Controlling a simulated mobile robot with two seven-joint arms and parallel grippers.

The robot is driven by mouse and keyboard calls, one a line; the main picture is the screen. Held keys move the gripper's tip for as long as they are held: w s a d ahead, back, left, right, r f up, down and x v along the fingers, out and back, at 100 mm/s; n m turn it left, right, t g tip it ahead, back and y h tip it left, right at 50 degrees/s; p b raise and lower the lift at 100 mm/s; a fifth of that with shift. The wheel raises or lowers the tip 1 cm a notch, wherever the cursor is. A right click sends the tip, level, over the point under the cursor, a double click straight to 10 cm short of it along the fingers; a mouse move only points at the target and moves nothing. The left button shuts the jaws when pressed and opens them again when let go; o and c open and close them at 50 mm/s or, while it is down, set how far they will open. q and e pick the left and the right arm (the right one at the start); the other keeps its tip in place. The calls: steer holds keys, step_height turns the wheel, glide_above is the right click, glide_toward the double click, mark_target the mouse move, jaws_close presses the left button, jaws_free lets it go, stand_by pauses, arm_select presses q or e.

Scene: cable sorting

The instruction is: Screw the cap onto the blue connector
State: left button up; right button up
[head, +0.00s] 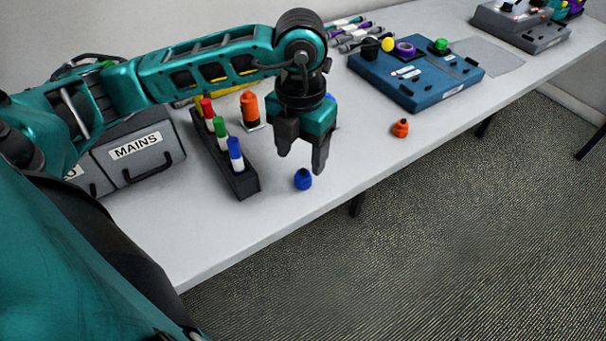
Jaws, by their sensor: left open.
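A small blue cap (303,180) stands on the white table near its front edge. My left gripper (301,160) is open, its fingers pointing down just above and behind the cap; I cannot tell whether a finger touches it. The blue panel box (425,92) farther back carries round fittings in yellow (388,44), purple (404,49) and green (441,45), and a black one. My right gripper is not in view.
An orange cap (400,128) lies on the table (345,205) to the right. A black rack (243,182) of coloured markers and an orange bottle-like object (250,108) stand left of my gripper. A grey MAINS case (140,155) is behind my arm.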

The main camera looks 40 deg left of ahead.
mark_target(303, 170)
arm_select(q)
steer(key=f, duration=0.4)
steer(key=shift+s+d+f, duration=0.1)
steer(key=shift+d+f, duration=0.15)
steer(key=shift+f, duration=0.15)
steer(key=shift+c, duration=0.4)
steer(key=c, duration=1)
